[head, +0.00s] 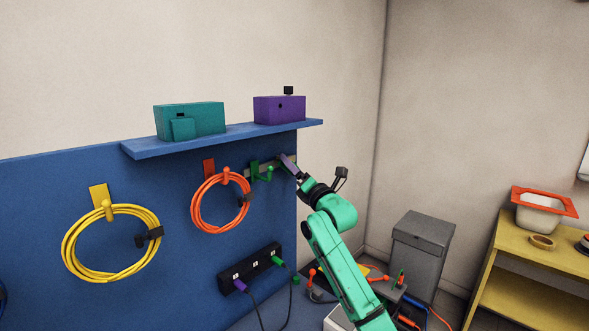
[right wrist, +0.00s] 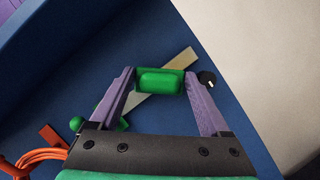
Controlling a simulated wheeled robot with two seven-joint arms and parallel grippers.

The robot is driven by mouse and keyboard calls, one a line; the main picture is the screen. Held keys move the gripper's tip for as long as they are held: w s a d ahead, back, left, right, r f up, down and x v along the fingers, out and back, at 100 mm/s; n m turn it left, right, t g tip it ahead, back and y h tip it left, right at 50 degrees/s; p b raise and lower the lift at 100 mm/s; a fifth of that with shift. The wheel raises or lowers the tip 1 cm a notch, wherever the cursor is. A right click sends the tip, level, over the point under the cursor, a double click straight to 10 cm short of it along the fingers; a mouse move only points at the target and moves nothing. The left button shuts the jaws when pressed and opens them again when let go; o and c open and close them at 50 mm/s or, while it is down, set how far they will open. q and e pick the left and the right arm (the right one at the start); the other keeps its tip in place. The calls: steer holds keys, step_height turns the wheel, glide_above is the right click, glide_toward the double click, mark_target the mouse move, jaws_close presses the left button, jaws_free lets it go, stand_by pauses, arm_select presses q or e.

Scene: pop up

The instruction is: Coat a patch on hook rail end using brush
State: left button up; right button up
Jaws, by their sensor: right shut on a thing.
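The hook rail (head: 250,172) is a pale bar on the blue panel, under the shelf's right end, with a green hook (head: 268,174). In the right wrist view the rail (right wrist: 181,59) runs diagonally behind my fingers. My right gripper (head: 290,163) is at the rail's right end. In the right wrist view its purple fingers (right wrist: 160,82) are shut on a green block-like piece, seemingly the brush handle (right wrist: 160,77). Bristles are not visible, and I cannot tell whether the brush touches the rail. My left gripper is out of view.
A blue shelf (head: 222,138) above holds a teal box (head: 200,119) and a purple box (head: 279,110). Orange (head: 193,207) and yellow (head: 66,247) cable coils hang left. A grey bin (head: 422,243) and yellow bench (head: 487,283) stand right.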

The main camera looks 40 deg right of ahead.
steer(key=shift+d+b, duration=0.5)
steer(key=shift+d, duration=3.3)
steer(key=a+b, duration=0.1)
steer(key=a, duration=0.2)
steer(key=a+b, duration=0.2)
steer(key=a, duration=0.1)
steer(key=shift+w+a+f, duration=0.1)
steer(key=shift+a+f, duration=0.1)
steer(key=shift+a, duration=0.35)
steer(key=shift+a+r, duration=0.25)
steer(key=shift+a, duration=0.1)
steer(key=shift+s+d+f+b, duration=0.1)
steer(key=shift+s+f+b, duration=0.15)
steer(key=shift+s+b, duration=0.1)
steer(key=s+b, duration=0.1)
steer(key=s, duration=0.1)
steer(key=s+b, duration=0.2)
steer(key=s, duration=0.1)
steer(key=shift+d+r+b, duration=0.15)
steer(key=shift+r+b, duration=0.05)
steer(key=shift+b, duration=0.1)
